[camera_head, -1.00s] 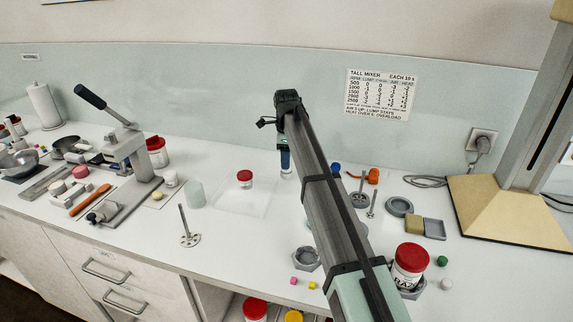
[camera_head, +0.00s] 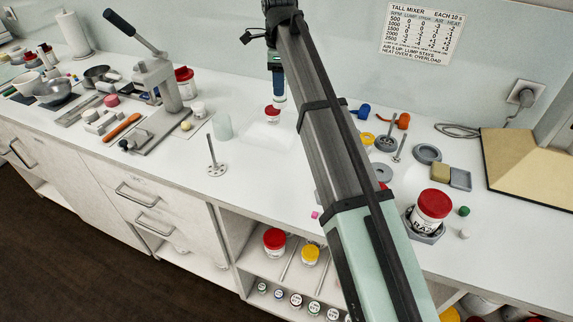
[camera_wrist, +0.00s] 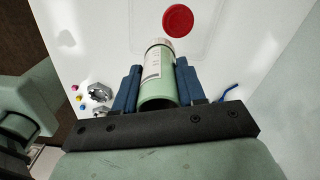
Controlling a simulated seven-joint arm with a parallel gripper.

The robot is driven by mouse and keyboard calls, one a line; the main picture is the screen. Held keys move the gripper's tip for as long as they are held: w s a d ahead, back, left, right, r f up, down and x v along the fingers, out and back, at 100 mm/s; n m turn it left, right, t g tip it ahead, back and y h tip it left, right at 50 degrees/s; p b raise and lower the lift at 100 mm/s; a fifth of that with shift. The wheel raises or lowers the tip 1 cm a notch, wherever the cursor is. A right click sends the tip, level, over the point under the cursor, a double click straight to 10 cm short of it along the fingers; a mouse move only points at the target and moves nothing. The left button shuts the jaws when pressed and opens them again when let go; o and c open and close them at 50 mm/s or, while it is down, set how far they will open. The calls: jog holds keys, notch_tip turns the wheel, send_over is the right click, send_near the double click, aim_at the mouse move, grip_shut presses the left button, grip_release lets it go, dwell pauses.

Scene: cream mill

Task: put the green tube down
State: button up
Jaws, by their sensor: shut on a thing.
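The green tube (camera_wrist: 157,98) with a white label is between the two blue fingers of my gripper (camera_wrist: 157,82) in the wrist view. My gripper is shut on it, with the labelled end pointing away from the palm. The jar's red lid (camera_wrist: 178,19) lies just beyond the tube's far end in the wrist view. I cannot tell the tube's height above the bench.
A lever press (camera_head: 155,75) and a translucent cup (camera_head: 222,126) stand to the left. A disc-footed rod (camera_head: 213,165) stands in front. A larger red-lidded jar (camera_head: 430,210) is at right. The front bench between is mostly clear.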

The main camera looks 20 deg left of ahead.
jog(key=s+d+f, duration=0.3)
jog(key=s+d, duration=0.4)
jog(key=s, duration=0.5)
jog(key=shift+w+a+f, duration=0.1)
jog(key=shift+a+f, duration=0.05)
jog(key=shift+f, duration=2.2)
jog(key=shift+w+a+f, duration=0.1)
jog(key=shift+f, duration=2.25)
jog(key=shift+f, duration=0.15)
jog(key=o, duration=1)
notch_tip(320, 180, up, 12)
jog(key=shift+r, duration=0.2)
